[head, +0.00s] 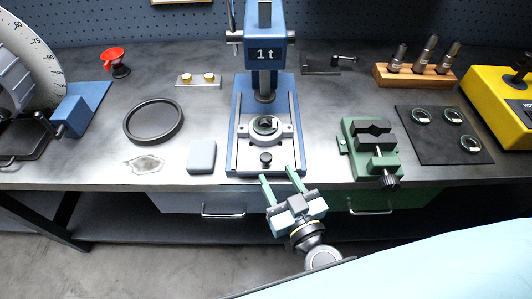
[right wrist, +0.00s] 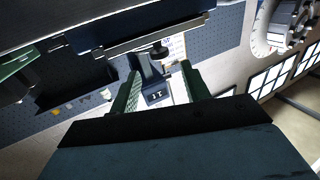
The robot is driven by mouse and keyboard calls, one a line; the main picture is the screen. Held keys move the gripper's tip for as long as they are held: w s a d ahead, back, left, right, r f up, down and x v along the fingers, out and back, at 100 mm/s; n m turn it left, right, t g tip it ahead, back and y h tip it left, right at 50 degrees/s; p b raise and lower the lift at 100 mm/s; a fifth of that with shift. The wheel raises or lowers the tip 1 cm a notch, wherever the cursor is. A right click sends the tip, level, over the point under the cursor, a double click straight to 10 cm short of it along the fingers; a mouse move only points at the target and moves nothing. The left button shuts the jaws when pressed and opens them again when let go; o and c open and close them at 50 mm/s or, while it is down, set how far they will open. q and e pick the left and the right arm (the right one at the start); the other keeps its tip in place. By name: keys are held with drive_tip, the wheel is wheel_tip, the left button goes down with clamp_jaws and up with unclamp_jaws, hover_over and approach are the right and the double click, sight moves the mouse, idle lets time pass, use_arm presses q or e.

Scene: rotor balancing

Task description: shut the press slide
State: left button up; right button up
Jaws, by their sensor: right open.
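The blue press (head: 264,52) marked "1 t" stands at the back middle of the bench. Its pale slide (head: 246,158) lies between two rails on the blue base, with a round seat (head: 281,138) holding a dark ring-shaped part. The seat sits in front of the ram, not under it. A dark knob (head: 265,158) stands at the slide's front end. My right gripper (head: 278,174) is open and empty, with its green fingers just in front of the base, near the knob. The fingers (right wrist: 158,88) also show in the right wrist view. My left gripper is not seen.
A green vise (head: 358,145) stands right of the press, and a grey block (head: 202,156) lies to its left. A dark mat (head: 437,150) with several round parts is at right. Drawers sit below the bench edge.

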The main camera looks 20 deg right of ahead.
sight(269, 161)
drive_tip(key=w, duration=0.4)
drive_tip(key=w+a, duration=0.1)
drive_tip(key=w, duration=0.2)
drive_tip(key=shift+w, duration=0.1)
drive_tip(key=shift+d, duration=0.1)
clamp_jaws()
